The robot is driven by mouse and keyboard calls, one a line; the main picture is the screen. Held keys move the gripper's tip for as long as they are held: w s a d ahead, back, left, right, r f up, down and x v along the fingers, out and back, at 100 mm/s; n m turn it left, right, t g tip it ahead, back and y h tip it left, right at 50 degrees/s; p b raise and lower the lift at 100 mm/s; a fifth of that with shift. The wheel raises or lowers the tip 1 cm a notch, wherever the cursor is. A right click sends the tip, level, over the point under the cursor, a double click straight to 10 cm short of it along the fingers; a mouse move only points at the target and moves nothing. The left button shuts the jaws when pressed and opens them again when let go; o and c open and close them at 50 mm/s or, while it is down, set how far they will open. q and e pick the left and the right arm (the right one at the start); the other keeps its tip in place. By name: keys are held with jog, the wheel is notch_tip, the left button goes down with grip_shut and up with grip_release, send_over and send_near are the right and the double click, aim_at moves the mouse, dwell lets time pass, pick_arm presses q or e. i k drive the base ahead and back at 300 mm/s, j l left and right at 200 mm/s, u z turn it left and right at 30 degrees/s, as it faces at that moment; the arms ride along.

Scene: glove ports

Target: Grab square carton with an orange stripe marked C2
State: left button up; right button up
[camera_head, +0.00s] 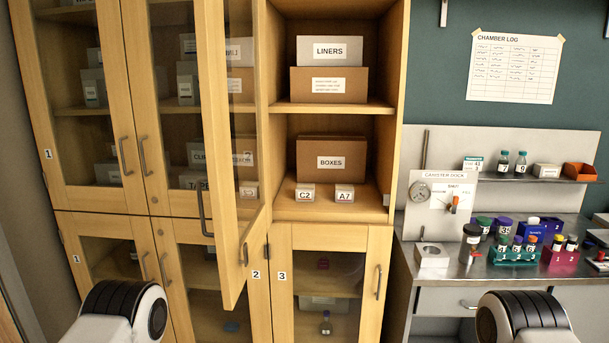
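The small square carton marked C2 (306,194) sits on the middle shelf of the open cabinet bay, left of a similar carton marked A7 (344,195). It is pale with a white label; at this size I cannot make out a stripe clearly. Both cartons stand at the front of the shelf, apart from each other. Neither gripper is in view; only dark, rounded parts of my two arms show at the bottom left and bottom right, well below and in front of the shelf.
A glass-fronted door (230,268) stands swung open just left of the bay. A brown box marked BOXES (331,145) stands behind the cartons, with a LINERS box (329,51) above. At right is a metal bench (455,287) with a canister dock, bottles and racks.

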aim_at(303, 192)
jog(key=i+j+z, duration=0.1)
jog(key=j+z, duration=0.15)
jog(key=j, duration=0.8)
jog(key=j+z, duration=0.3)
jog(key=j, duration=0.7)
jog(key=i+l, duration=0.45)
